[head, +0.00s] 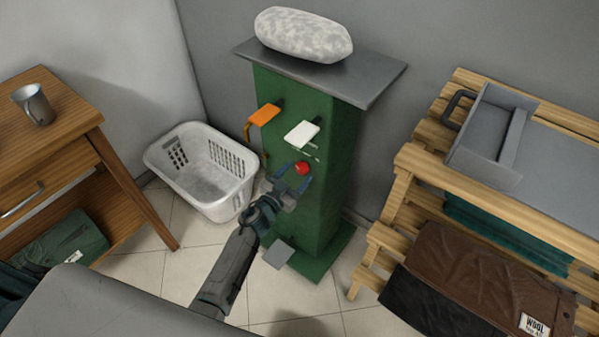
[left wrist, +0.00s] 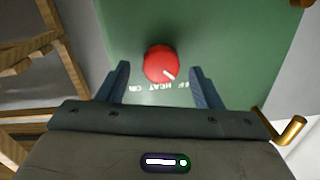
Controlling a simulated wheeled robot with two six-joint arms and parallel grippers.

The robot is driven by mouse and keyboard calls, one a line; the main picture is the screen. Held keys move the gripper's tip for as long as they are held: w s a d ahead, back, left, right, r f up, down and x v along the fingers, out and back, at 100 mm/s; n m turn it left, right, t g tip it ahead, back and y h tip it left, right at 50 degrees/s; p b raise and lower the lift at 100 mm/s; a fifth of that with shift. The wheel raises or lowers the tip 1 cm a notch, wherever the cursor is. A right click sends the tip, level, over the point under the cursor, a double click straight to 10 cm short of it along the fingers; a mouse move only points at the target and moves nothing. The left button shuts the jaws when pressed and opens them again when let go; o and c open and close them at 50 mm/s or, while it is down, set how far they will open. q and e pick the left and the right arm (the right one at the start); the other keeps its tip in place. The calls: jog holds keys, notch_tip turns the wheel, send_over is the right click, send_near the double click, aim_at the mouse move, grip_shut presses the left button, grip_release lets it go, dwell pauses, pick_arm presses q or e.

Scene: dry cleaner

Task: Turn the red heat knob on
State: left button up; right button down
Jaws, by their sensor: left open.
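The red heat knob (head: 302,168) is on the front of the green press column (head: 330,205), below a white lever. In the left wrist view the red knob (left wrist: 161,64) is round with a white pointer mark toward its lower right. White lettering with "HEAT" and "ON" shows below it, upside down and partly hard to read. My left gripper (head: 290,183) is open in front of the knob. In the left wrist view its two blue fingers (left wrist: 160,86) stand on either side, with gaps between them and the knob. My right gripper is not in view.
An orange lever (head: 264,114) and the white lever (head: 302,134) stick out above the knob. A grey pedal (head: 278,254) is low on the column. A white laundry basket (head: 204,205) stands left; a wooden rack (head: 400,190) with folded garments stands right.

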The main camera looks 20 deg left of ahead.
pick_arm(q)
jog(key=shift+x, duration=1.05)
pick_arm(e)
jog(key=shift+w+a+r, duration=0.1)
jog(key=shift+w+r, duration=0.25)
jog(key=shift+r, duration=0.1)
pick_arm(q)
jog(key=c, duration=1)
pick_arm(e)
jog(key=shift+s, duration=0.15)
